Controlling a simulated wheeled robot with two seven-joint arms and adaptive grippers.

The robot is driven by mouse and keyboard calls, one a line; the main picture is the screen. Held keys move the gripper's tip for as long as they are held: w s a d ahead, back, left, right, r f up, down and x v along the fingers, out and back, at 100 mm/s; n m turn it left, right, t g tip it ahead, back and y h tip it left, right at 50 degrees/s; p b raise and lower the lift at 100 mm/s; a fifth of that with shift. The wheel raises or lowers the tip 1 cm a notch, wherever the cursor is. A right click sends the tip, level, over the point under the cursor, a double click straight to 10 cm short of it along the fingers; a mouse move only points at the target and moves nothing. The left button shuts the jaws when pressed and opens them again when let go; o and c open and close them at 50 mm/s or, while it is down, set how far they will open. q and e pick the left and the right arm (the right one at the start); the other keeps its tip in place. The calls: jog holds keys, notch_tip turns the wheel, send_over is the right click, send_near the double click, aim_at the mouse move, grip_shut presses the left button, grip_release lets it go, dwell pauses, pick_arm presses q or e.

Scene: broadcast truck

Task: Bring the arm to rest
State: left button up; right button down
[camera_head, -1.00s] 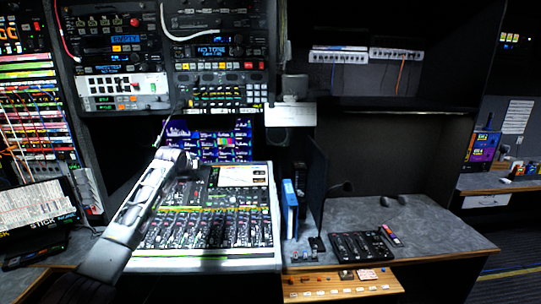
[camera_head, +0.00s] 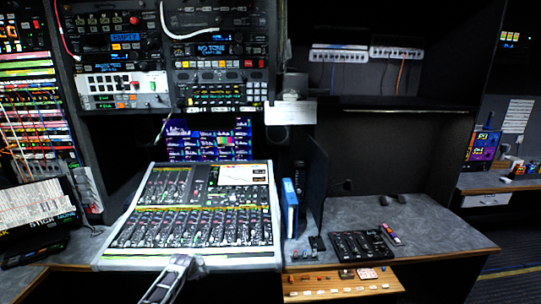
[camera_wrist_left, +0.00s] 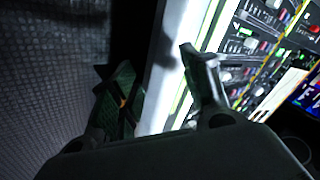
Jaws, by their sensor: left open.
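My left gripper (camera_head: 184,264) is at the bottom of the head view, by the front edge of the mixing console (camera_head: 200,215). In the left wrist view its two fingers (camera_wrist_left: 160,88) stand apart with nothing between them. The console's pale edge (camera_wrist_left: 168,75) and its rows of controls show beyond the fingers; I cannot tell the exact gap between them. My right gripper is not in view.
A blue binder (camera_head: 290,208) and a dark upright panel (camera_head: 317,185) stand right of the console. A small black control panel (camera_head: 361,246) lies on the grey desk (camera_head: 430,222), which has free room. Equipment racks (camera_head: 120,50) fill the back left.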

pick_arm(q)
jog(key=s+d+f+n+g, duration=0.1)
jog(key=s+f+n+g, duration=0.3)
jog(key=s+f, duration=2.75)
jog(key=s+d+f+n+g, duration=0.1)
jog(key=s+f, duration=0.3)
jog(key=s, duration=0.9)
jog(key=s+d+f+n+g+b, duration=0.1)
jog(key=s+f, duration=0.3)
jog(key=s, duration=0.9)
jog(key=s+d+f+n, duration=0.1)
jog(key=s+f+n, duration=0.2)
jog(key=s, duration=1)
notch_tip(320, 180, down, 2)
jog(key=shift+s+d+g, duration=0.15)
jog(key=shift+d+g, duration=0.05)
jog(key=shift+g, duration=0.2)
